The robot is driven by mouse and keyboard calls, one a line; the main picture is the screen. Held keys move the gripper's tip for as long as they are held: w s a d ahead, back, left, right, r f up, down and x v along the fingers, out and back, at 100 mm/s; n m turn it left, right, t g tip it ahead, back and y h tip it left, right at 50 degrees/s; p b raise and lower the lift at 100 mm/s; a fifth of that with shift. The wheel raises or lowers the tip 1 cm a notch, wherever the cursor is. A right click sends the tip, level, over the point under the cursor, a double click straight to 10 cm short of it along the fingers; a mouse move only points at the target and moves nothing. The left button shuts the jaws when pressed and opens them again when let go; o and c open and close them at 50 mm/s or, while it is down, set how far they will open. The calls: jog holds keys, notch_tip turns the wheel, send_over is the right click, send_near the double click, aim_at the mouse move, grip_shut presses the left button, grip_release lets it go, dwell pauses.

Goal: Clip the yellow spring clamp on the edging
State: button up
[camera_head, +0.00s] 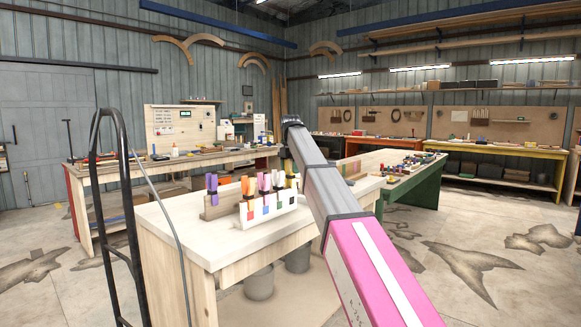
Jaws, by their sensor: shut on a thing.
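A white rack (268,212) with coloured squares stands on the near pale workbench (180,215). Orange clamps (245,186) and pink and purple clamps (264,183) stand upright along it. A small yellow piece, apparently the yellow spring clamp (291,181), shows at the rack's right end, close beside my arm and partly hidden by it. A purple clamp (211,184) sits left of the rack on a brownish wooden piece (216,206), which may be the edging; I cannot tell. My arm crosses in front from the lower right, and I cannot make out my gripper.
A green-legged bench (415,190) with many small items stands behind my arm on the right. A long bench (185,166) stands behind on the left. A dark metal frame (122,190) rises at the near left. The near bench's front left top is clear.

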aim_at(291, 174)
jog(key=shift+f, duration=0.4)
jog(key=shift+f, duration=0.2)
jog(key=shift+f, duration=0.4)
jog(key=shift+f, duration=0.25)
dwell(0.3)
jog(key=shift+f, duration=0.25)
jog(key=o, duration=1.1)
jog(key=shift+o, duration=0.2)
